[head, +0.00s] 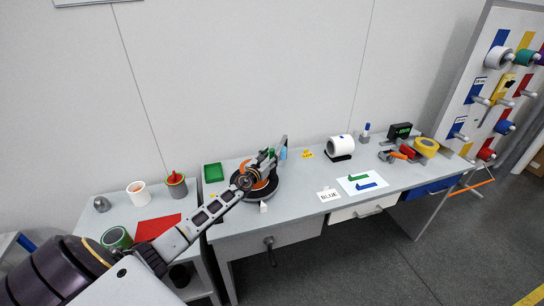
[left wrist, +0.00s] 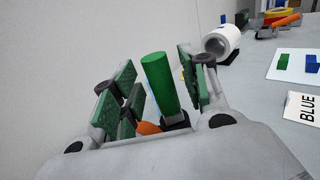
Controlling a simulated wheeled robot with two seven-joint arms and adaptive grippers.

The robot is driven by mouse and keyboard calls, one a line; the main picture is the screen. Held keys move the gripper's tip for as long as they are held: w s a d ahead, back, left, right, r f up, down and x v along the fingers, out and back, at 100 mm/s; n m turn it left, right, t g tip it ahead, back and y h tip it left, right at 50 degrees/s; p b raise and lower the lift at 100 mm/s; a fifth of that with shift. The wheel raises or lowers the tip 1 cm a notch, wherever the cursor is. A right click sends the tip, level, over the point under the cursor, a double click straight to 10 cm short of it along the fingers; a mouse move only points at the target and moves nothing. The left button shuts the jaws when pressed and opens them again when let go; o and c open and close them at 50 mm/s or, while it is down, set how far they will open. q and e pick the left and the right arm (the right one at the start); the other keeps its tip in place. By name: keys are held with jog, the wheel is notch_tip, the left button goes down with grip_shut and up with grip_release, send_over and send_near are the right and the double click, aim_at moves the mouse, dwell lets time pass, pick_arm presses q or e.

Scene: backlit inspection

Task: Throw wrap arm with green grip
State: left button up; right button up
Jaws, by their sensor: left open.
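The green grip (left wrist: 163,82) is a smooth upright cylinder in the left wrist view, leaning slightly. It stands between the spread green-padded fingers of my left gripper (left wrist: 157,72), with gaps visible on both sides. In the head view my left gripper (head: 273,154) is over the black round turntable (head: 262,198) with its orange disc (head: 258,183). The gripper and forearm cover most of the wrap arm there. An orange part (left wrist: 148,127) shows low between the fingers in the wrist view. My right gripper is not in view.
A white roll on a stand (head: 340,146), a BLUE card (head: 328,195) and a white sheet (head: 361,184) with green and blue pieces lie to the right. A green tray (head: 212,172) is at the left. The back wall is close behind the bench.

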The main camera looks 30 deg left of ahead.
pick_arm(q)
jog(key=shift+w, duration=0.6)
grip_shut()
